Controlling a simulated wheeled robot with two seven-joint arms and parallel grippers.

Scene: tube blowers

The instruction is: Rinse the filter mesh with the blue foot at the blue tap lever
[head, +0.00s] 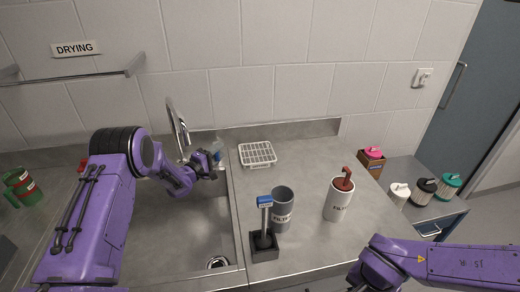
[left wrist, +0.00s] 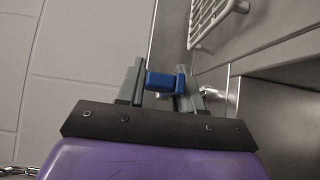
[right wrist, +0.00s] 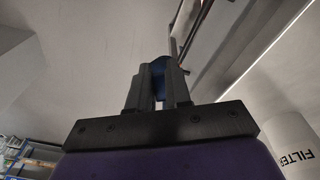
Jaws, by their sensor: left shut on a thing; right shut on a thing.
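My left gripper (head: 214,168) is over the sink (head: 185,225), in front of the curved tap (head: 178,122). In the left wrist view it is shut on a blue block (left wrist: 166,82), of which only part shows. A pale, partly hidden thing (head: 203,138) is behind this gripper. A grey lever with a blue top plate (head: 265,201) stands on a black box (head: 264,250) at the counter's front. My right gripper (right wrist: 163,88) is shut on a dark blue thing (right wrist: 158,80), mostly hidden by the fingers. The head view does not show this gripper's fingertips.
A grey cup (head: 283,208) and a white red-handled filter canister (head: 339,200) stand on the counter. A white rack (head: 257,153) lies behind them, with bare counter between. Several lidded filters (head: 423,190) stand at the right. A green container (head: 22,186) is far left.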

